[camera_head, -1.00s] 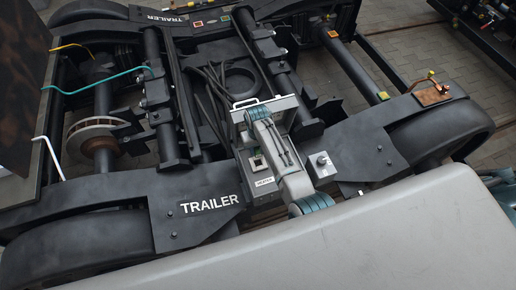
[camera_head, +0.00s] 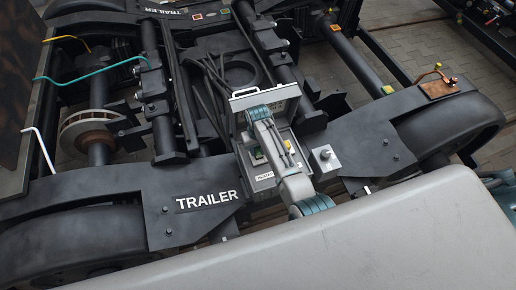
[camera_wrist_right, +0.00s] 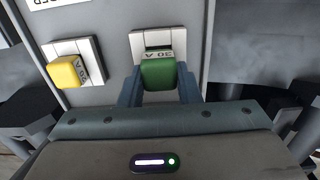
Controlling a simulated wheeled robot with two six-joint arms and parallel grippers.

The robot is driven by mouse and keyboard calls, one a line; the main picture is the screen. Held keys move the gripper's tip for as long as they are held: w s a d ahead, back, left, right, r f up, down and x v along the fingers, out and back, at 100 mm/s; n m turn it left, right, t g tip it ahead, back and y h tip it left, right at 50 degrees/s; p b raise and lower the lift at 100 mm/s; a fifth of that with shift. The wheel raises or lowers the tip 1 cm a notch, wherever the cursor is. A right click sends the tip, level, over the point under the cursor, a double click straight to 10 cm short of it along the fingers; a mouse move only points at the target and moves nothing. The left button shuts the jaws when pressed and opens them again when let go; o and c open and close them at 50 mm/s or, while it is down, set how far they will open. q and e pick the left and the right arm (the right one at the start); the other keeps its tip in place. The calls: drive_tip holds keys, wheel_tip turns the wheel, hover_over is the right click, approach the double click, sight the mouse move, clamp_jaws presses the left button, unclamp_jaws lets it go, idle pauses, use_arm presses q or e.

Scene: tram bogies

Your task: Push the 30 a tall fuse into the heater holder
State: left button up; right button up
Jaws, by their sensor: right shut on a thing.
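The green 30 A fuse (camera_wrist_right: 159,72) is between the fingers of my right gripper (camera_wrist_right: 160,88), which is shut on it. The fuse is at the white heater holder (camera_wrist_right: 150,39) on a grey panel; how deep it sits cannot be told. In the head view, my right arm reaches over the open fuse box (camera_head: 262,178) with the HEATER label and hides part of its inside. A bit of green (camera_head: 258,154) shows beside the arm. My left gripper is not in view.
A yellow fuse (camera_wrist_right: 67,73) sits in the neighbouring holder, left in the wrist view. The box's raised lid (camera_head: 266,97) stands behind my arm. A small metal block (camera_head: 323,157) stands right of the box, on the dark bogie frame (camera_head: 358,150).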

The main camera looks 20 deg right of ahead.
sight(258, 149)
drive_tip(key=shift+p, duration=1.05)
idle(1.9)
drive_tip(key=shift+f+b, duration=0.3)
drive_tip(key=shift+f, duration=0.2)
drive_tip(key=o, duration=1.1)
wheel_tip(258, 149, up, 11)
drive_tip(key=shift+f+b, duration=0.1)
drive_tip(key=shift+b, duration=0.25)
